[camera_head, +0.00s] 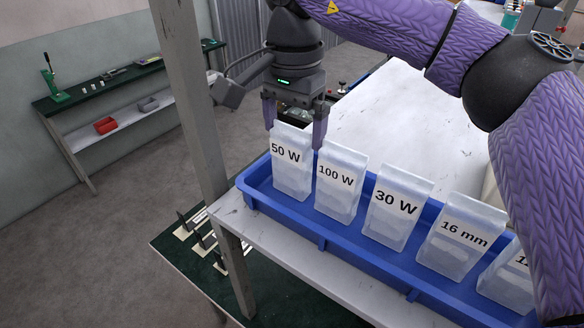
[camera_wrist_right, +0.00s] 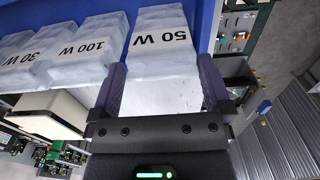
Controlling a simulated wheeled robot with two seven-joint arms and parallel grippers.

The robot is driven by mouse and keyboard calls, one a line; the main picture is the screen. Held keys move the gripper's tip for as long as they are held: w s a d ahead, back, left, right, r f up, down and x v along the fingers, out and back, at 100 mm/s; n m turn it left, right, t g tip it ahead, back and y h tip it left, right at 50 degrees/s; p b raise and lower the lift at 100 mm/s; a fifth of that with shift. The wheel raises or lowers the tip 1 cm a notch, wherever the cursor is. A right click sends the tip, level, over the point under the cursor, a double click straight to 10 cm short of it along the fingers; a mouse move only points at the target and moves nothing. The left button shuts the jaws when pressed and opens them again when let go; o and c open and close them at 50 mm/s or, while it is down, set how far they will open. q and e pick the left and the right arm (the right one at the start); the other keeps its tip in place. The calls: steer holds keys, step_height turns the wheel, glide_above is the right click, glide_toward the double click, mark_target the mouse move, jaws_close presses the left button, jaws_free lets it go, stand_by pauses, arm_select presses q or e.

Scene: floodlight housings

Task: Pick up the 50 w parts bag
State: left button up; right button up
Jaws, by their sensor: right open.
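The 50 W parts bag (camera_head: 291,167) is a translucent white bag standing upright at the left end of the blue tray (camera_head: 330,232). My right gripper (camera_head: 296,130) is open just above it, with one finger on each side of the bag's top. The right wrist view shows the 50 W bag (camera_wrist_right: 163,55) between the two fingers of the gripper (camera_wrist_right: 162,85); I cannot tell whether they touch it. The 100 W bag (camera_head: 339,185) stands close beside the right finger. My left gripper is not in view.
The 30 W bag (camera_head: 396,210), the 16 mm bag (camera_head: 460,240) and a partly hidden bag (camera_head: 508,280) stand further right in the tray. A grey post (camera_head: 190,90) rises close to the tray's left end. The white tabletop (camera_head: 400,115) behind the tray is mostly clear.

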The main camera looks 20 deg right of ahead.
mark_target(292, 164)
step_height(292, 164, down, 3)
steer(key=shift+a+f, duration=0.1)
steer(key=shift+f, duration=0.05)
jaws_close()
stand_by(0.4)
